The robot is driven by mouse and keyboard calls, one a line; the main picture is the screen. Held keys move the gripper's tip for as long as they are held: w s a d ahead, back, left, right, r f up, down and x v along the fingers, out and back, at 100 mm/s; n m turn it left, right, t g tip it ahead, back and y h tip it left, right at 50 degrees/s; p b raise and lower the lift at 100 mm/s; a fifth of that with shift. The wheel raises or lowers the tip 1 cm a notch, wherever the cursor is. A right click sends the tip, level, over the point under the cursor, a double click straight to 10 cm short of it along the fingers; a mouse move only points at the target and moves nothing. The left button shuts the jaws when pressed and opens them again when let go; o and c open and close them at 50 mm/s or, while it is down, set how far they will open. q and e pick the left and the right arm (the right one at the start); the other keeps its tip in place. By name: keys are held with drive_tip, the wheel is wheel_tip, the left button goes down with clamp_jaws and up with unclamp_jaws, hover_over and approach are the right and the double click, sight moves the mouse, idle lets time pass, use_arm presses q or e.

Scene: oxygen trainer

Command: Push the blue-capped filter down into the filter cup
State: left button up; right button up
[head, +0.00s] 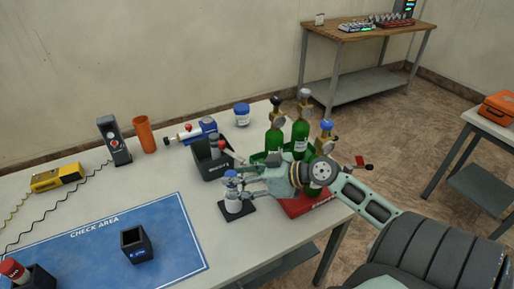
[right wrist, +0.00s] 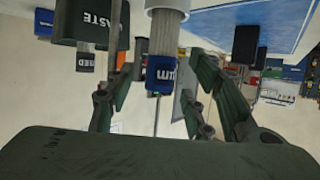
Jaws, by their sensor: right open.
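The blue-capped filter (head: 230,175) stands upright in the pale filter cup (head: 233,204) on a dark square base near the table's front. In the right wrist view, which looks upside down, the filter's blue cap (right wrist: 161,72) carries white lettering. Its grey ridged body (right wrist: 168,34) shows between the cap and the white filter cup (right wrist: 168,4). My right gripper (head: 240,184) is at the filter, coming from the right. In the wrist view its open fingers (right wrist: 155,98) lie on both sides of the cap, with gaps. My left gripper is out of view.
A dark waste bin (head: 211,167) stands just behind the filter cup. Several green cylinders (head: 300,135) stand to the right, behind my right arm, near a red tray (head: 300,206). The blue check-area mat (head: 95,255), left, holds a small dark box (head: 136,244).

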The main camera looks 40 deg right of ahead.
drive_tip(key=v, duration=1)
drive_tip(key=shift+s, duration=0.3)
drive_tip(key=shift+d, duration=0.1)
